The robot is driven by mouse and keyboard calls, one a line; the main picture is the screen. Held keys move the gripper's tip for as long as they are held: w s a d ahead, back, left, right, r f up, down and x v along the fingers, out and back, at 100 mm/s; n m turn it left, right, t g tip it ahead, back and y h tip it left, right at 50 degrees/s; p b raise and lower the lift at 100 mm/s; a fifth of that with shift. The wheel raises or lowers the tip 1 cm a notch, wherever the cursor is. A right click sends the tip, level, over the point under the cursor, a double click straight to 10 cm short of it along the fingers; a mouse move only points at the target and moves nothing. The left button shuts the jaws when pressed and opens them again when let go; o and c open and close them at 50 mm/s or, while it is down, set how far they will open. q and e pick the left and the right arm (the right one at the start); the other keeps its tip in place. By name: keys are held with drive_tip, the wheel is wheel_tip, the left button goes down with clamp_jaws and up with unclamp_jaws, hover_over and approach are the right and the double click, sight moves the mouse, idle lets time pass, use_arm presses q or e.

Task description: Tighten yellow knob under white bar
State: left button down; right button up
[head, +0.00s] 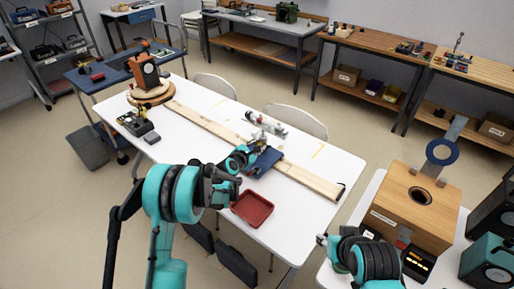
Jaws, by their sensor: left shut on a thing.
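A long pale bar (205,124) lies lengthwise across the white table (190,92). My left gripper (256,142) is over the middle of the bar, beside a dark blue block (265,162). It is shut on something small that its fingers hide. I cannot make out a yellow knob or the bar's underside there. A grey and silver piece (268,125) is just beyond the fingers. My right gripper (323,240) is low, left of the wooden box, apart from the bar. Its jaws are too small to read.
A red tray (252,208) sits at the table's near edge. An orange-brown device (145,70) on a round wooden base stands at the far left. A wooden box (412,205) with a round hole is on the right table. Chairs stand behind the white table.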

use_arm(q)
drive_tip(key=shift+m, duration=0.3)
idle(0.4)
drive_tip(key=c, duration=1.3)
unclamp_jaws()
drive_tip(key=shift+o, duration=0.2)
drive_tip(key=v, duration=1.2)
drive_tip(key=shift+d, duration=0.15)
drive_tip(key=shift+s+f, duration=0.1)
drive_tip(key=shift+f, duration=0.05)
